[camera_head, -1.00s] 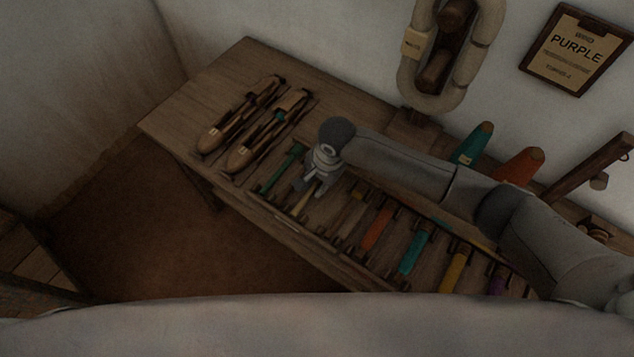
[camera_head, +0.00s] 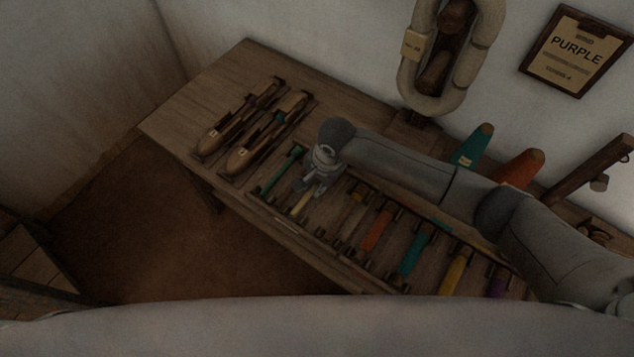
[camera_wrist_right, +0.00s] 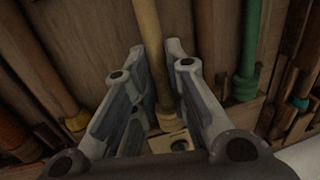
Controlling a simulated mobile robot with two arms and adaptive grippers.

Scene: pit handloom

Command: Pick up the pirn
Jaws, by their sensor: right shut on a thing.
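A pale cream-yellow pirn (camera_head: 301,205) lies in the row of pirns on the wooden table, to the right of a green one. It also shows in the right wrist view (camera_wrist_right: 148,27), running between the two fingers. My right gripper (camera_head: 312,186) is over this pirn, with its fingers down on either side. In the right wrist view my right gripper (camera_wrist_right: 158,52) is shut on the pirn's shaft. The pirn looks to be still at rack level. My left gripper is not in view.
A green pirn (camera_head: 281,170) lies close on the left. Orange (camera_head: 377,230), teal (camera_head: 414,251) and yellow (camera_head: 456,271) pirns lie to the right. Two wooden shuttles (camera_head: 240,120) lie at the table's left. Teal (camera_head: 474,145) and orange (camera_head: 521,167) cones stand behind my arm.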

